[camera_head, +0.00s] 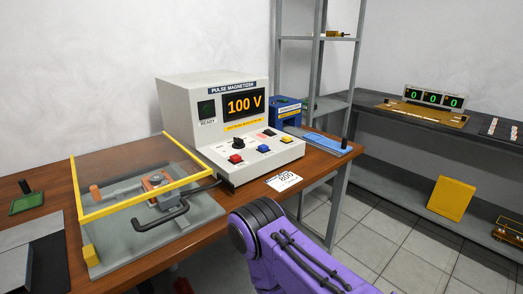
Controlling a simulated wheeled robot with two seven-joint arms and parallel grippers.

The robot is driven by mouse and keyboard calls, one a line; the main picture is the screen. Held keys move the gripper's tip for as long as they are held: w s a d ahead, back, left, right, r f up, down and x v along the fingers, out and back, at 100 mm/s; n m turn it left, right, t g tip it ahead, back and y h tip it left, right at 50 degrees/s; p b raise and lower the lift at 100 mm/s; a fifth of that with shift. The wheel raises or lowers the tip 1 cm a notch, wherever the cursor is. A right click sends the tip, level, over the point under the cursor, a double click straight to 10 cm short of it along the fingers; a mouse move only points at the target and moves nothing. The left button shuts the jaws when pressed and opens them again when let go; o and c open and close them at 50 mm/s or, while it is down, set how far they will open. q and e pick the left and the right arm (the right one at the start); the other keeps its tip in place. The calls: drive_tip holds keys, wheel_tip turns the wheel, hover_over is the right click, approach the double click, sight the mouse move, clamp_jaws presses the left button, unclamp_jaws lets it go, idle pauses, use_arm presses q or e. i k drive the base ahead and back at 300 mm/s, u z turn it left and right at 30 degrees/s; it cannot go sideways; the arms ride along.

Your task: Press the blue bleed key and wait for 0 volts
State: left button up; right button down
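The pulse magnetizer (178,97) is a beige console on the wooden table. Its display (243,105) reads 100 V in orange. The ready lamp (206,109) beside the display looks dark green. On the sloped front panel, the blue key (263,149) sits between a red key (235,158) and a yellow-orange key (286,139). A black knob (238,143) is above them. Nothing touches the blue key. A purple arm link of mine enters from the bottom, in front of the table edge. Neither gripper shows in the view.
A yellow-framed clear cover (130,199) stands over a fixture left of the console. A white card (284,181) marked 800 lies at the front edge. A blue device (286,111) and blue tray (325,142) are to the right. Another bench stands further right.

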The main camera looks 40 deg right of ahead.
sight(263, 147)
drive_tip(key=k, duration=0.95)
drive_tip(key=z, duration=0.6)
drive_tip(key=i, duration=0.8)
drive_tip(key=z, duration=0.05)
